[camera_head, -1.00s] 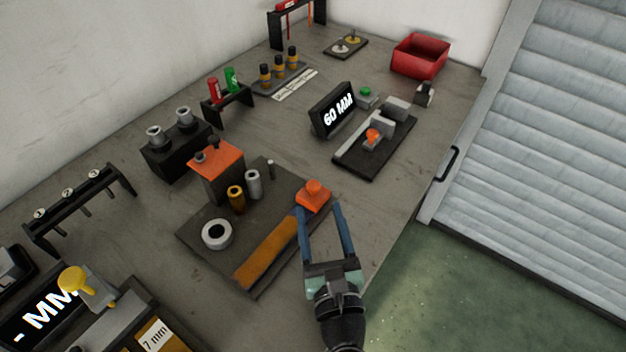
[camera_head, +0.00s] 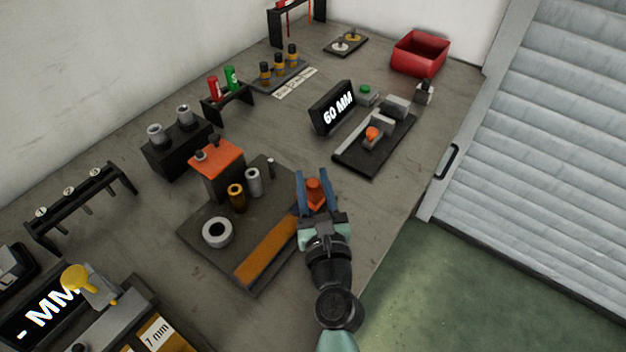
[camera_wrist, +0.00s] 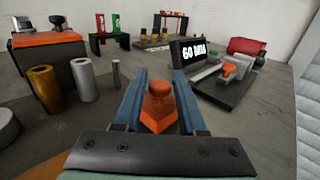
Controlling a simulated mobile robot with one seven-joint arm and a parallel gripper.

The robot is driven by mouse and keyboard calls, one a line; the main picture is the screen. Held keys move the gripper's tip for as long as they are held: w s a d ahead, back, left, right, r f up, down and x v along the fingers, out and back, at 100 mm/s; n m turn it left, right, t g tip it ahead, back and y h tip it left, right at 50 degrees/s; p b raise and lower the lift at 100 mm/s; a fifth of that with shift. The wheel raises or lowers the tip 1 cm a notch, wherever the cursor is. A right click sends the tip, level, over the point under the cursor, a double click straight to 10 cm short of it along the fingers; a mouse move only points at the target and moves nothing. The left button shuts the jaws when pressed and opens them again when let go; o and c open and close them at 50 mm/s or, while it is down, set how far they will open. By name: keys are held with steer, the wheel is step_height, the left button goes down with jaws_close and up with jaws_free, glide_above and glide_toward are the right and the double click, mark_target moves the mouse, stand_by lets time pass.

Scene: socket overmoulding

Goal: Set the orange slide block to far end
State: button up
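The orange slide block (camera_head: 315,191), with a round knob on top, sits at the far end of the amber strip (camera_head: 265,255) on a dark base plate (camera_head: 215,258). It also shows in the wrist view (camera_wrist: 158,108). My gripper (camera_head: 315,178) is low over the plate's far right corner, with one blue finger on each side of the block. The fingers look open, and I cannot tell whether either touches the block. In the wrist view my gripper (camera_wrist: 160,75) has its fingertips beyond the block, which is upright between them.
On the same plate stand an orange-topped box (camera_head: 217,160), a brass cylinder (camera_head: 236,198), a grey cylinder (camera_head: 253,182) and a white ring (camera_head: 217,232). The table edge is close on the right.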

jaws_close()
stand_by(1.1)
